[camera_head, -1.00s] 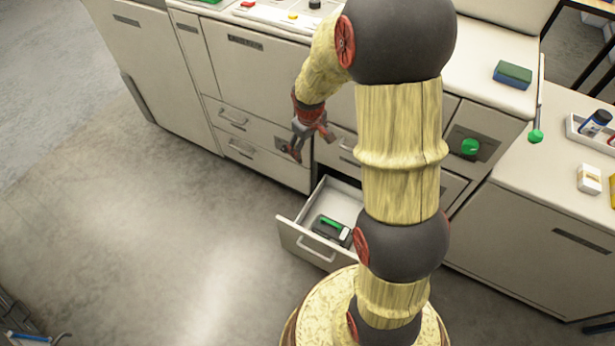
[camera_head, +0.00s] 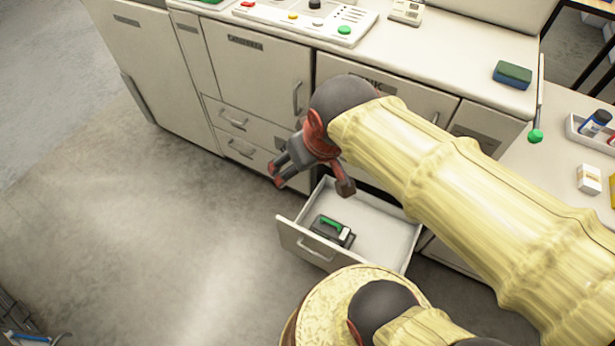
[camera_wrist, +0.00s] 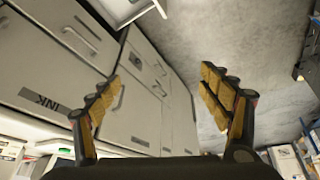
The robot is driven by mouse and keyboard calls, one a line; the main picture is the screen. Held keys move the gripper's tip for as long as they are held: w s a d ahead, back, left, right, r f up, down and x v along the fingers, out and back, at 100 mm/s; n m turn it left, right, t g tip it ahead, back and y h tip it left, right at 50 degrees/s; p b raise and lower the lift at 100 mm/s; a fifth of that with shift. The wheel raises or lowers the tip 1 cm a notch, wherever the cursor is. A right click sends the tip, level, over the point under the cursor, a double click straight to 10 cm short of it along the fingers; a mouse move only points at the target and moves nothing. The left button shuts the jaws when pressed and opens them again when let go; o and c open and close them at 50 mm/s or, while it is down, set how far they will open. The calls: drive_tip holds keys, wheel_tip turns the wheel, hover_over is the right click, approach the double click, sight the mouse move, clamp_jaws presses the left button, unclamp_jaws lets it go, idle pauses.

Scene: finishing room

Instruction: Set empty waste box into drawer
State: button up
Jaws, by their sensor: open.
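The drawer (camera_head: 381,235) is pulled out low from the cabinet front in the head view. A dark grey box with a green handle (camera_head: 333,232) sits inside it at the left; I cannot tell whether this is the waste box or whether it is empty. My gripper (camera_head: 311,180) is open, with nothing seen between its fingers, above the rear left of the drawer and apart from the box. In the wrist view my gripper (camera_wrist: 167,80) has its fingers spread, with cabinet fronts and floor beyond. The drawer's box is not clearly seen there.
The counter above holds a control panel (camera_head: 305,18) with coloured buttons and a green and blue sponge (camera_head: 512,74). A side counter at right holds a tray (camera_head: 577,128) with a bottle and a small white box (camera_head: 589,179). The floor (camera_head: 130,230) left of the drawer is clear.

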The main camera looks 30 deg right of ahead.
drive_tip(key=s, duration=0.1)
drive_tip(key=s+a, duration=0.1)
drive_tip(key=s, duration=0.1)
drive_tip(key=s+r, duration=0.1)
drive_tip(key=shift+s+a, duration=0.25)
drive_tip(key=shift+a, duration=0.1)
